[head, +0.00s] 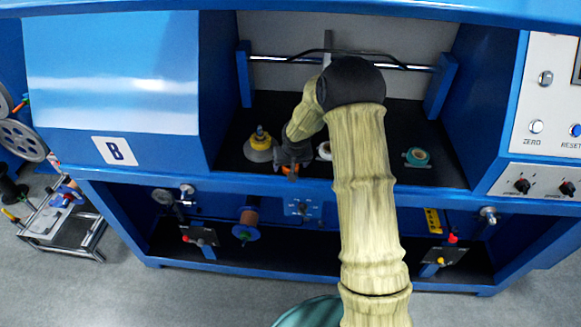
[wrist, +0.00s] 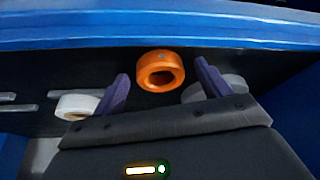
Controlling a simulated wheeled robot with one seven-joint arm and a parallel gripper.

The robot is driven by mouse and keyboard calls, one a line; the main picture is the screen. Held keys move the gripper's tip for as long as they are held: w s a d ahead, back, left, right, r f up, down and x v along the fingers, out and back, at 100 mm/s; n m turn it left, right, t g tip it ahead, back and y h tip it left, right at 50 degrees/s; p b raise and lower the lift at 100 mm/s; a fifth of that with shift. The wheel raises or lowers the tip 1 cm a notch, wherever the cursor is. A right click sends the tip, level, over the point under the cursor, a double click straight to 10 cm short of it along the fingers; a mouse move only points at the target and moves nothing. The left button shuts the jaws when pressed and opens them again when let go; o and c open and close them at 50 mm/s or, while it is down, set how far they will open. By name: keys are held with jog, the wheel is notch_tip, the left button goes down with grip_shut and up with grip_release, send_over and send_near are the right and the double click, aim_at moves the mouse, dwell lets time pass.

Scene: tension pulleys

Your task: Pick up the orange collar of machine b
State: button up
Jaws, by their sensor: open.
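The orange collar (wrist: 160,71) is a short ring with a dark hole, lying on the dark shelf of machine B. In the wrist view it sits between and just beyond the two purple fingers of my gripper (wrist: 163,92), which are open and empty. In the head view only a bit of orange collar (head: 289,169) shows, beside the fingertips of my gripper (head: 292,174); my wrist hides much of it. Whether any finger touches the collar I cannot tell.
A white ring (wrist: 77,104) lies left of the fingers in the wrist view. A grey cone with a yellow top (head: 260,145) stands close left of my gripper. A teal piece (head: 417,157) lies farther right. A blue front edge (head: 330,189) borders the shelf.

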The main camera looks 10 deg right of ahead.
jog(key=shift+c, duration=0.5)
jog(key=c, duration=1)
jog(key=shift+o, duration=0.2)
notch_tip(320, 180, up, 10)
